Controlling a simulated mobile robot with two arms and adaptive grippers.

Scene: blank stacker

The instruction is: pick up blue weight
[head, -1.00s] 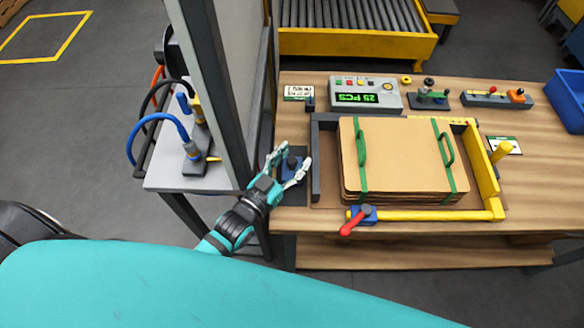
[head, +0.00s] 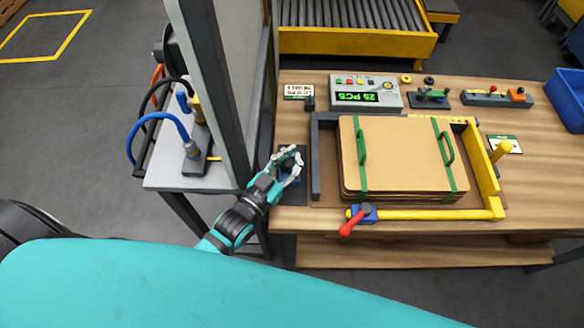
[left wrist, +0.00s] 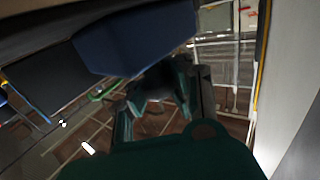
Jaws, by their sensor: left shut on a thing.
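The blue weight (head: 291,181) is a small block at the left end of the wooden table, on a dark pad. My left gripper (head: 295,158) is shut on it, with the fingers around its upper part and hiding most of it. In the left wrist view, a large dark blue block (left wrist: 140,40) close to the camera looks like the weight. I cannot tell whether the weight touches the pad. My right gripper is not in view.
A stack of cardboard sheets (head: 400,155) with green straps lies right of the gripper, within a dark and yellow frame (head: 485,180). A grey post (head: 222,90) stands close on the left. A counter box (head: 362,92) and blue bin (head: 568,100) are farther back.

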